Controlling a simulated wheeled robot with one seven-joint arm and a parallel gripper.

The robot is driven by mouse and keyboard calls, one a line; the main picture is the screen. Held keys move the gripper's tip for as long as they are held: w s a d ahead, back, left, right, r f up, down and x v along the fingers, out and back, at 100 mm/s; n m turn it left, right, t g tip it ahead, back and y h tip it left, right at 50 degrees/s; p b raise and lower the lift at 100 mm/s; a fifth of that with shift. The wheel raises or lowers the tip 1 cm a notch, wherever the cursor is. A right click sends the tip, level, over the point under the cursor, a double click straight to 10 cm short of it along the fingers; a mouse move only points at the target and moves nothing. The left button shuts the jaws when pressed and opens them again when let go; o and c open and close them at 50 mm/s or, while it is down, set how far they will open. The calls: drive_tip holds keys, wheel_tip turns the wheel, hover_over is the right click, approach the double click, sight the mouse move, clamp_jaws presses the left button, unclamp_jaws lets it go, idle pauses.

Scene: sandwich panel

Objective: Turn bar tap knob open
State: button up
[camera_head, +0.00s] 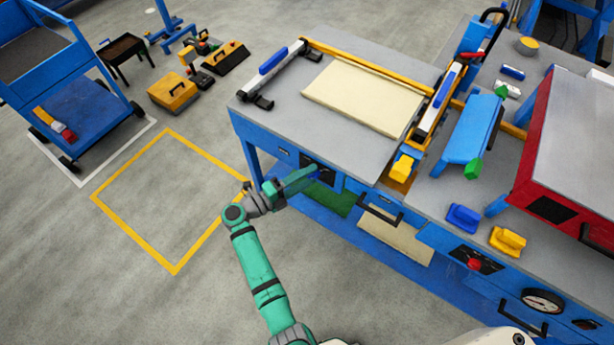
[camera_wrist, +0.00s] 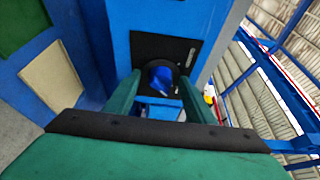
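The bar tap knob (camera_wrist: 162,78) is a blue handle on a round dark base, set on a black plate (camera_wrist: 150,50) on the blue bench front. In the head view the black plate (camera_head: 326,172) shows below the left end of the bench top; my gripper covers the knob there. My gripper (camera_head: 311,172) is at this plate. In the wrist view my green fingers (camera_wrist: 160,77) stand apart, one on each side of the knob, with a small gap showing on both sides. I cannot tell how deep the fingertips reach around it.
The grey bench top (camera_head: 290,115) is just above my gripper and holds a cream sheet (camera_head: 362,97). A drawer handle (camera_head: 380,208) juts out to the right. A red-sided machine (camera_head: 530,140) stands on the right bench. The floor with a yellow outline (camera_head: 150,200) is clear at left.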

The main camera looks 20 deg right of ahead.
drive_tip(key=v, duration=1)
drive_tip(key=shift+a, duration=0.35)
drive_tip(key=shift+s+a, duration=0.1)
drive_tip(key=shift+s, duration=0.05)
